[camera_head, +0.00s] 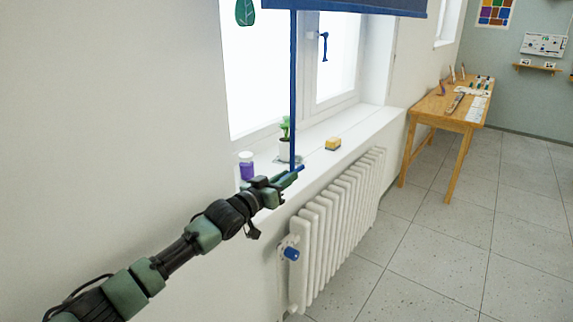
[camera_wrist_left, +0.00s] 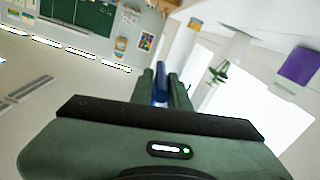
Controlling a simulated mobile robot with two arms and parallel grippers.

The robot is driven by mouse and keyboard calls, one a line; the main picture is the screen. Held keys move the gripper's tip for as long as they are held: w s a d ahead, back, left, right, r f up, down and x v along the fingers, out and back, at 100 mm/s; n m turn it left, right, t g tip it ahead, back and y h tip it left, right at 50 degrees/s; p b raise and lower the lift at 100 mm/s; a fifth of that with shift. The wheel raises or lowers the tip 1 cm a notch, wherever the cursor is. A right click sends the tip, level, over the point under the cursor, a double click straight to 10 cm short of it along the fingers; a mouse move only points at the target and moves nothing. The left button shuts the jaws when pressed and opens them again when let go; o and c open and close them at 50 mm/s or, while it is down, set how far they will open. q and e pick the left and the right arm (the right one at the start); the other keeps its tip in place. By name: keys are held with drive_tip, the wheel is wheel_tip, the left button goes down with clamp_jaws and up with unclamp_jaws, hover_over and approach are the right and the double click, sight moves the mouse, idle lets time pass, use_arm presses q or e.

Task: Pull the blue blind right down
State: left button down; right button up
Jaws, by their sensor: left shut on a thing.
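The blue blind (camera_head: 345,6) shows at the top of the head view, covering only the upper edge of the window. A narrow blue pull strap (camera_head: 293,85) hangs from it, straight down to the sill's height. My left gripper (camera_head: 288,178) is at the strap's lower end, above the sill's front edge. It is shut on the blue pull (camera_head: 300,168), whose end sticks out past the fingers. In the left wrist view the blue pull (camera_wrist_left: 160,98) sits between the two green fingers. My right gripper is not in view.
On the sill (camera_head: 345,122) stand a purple jar (camera_head: 246,166), a potted plant (camera_head: 285,140) and a yellow sponge (camera_head: 333,143). A white radiator (camera_head: 335,215) is below, with a blue valve knob (camera_head: 291,254). A wooden table (camera_head: 455,110) stands further back; the floor between is clear.

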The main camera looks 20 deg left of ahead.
use_arm(q)
wheel_tip(320, 180, down, 4)
drive_tip(key=shift+a+f+b, duration=0.1)
drive_tip(key=shift+f+b, duration=0.1)
drive_tip(key=shift+b, duration=0.5)
drive_tip(key=c, duration=1.4)
unclamp_jaws()
drive_tip(key=shift+a, duration=0.1)
drive_tip(key=v, duration=0.7)
drive_tip(key=shift+s+b, duration=0.35)
drive_tip(key=shift+b, duration=0.1)
drive_tip(key=shift+a+r, duration=0.1)
